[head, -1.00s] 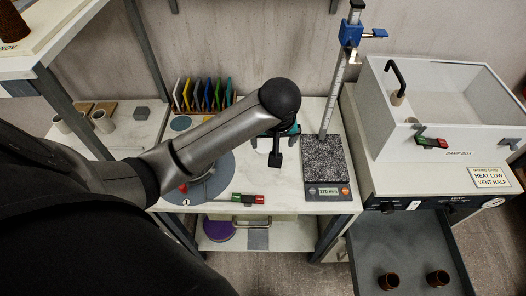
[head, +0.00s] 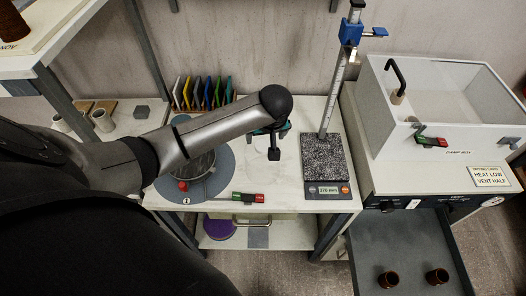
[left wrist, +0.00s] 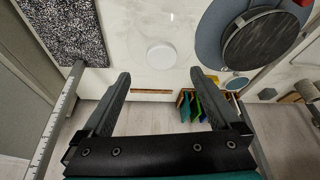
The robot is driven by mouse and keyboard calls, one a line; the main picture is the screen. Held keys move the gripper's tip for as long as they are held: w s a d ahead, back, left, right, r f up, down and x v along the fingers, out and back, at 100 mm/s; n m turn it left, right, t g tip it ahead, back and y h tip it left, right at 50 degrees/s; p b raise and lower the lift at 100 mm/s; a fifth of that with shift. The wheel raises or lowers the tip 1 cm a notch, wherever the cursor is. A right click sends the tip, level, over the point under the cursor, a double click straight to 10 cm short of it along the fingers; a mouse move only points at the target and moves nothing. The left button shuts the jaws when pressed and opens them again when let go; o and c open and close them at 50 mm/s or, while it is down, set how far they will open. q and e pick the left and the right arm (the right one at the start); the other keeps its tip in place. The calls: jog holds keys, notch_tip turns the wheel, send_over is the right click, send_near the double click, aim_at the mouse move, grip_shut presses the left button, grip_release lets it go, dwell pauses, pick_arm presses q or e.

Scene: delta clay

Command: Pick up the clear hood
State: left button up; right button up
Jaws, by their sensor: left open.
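My right gripper is not in view.
A speckled plate with a height gauge (head: 324,162) stands between my left gripper and the cabinet. A grey turntable (head: 215,178) and coloured cards (head: 202,93) are to the left. An open drawer (head: 405,250) holds two brown cups.

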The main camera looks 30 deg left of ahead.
aim_at(263, 146)
pick_arm(q)
jog(key=f, duration=0.3)
jog(key=shift+a+f, duration=0.3)
jog(key=shift+x, duration=0.75)
grip_shut()
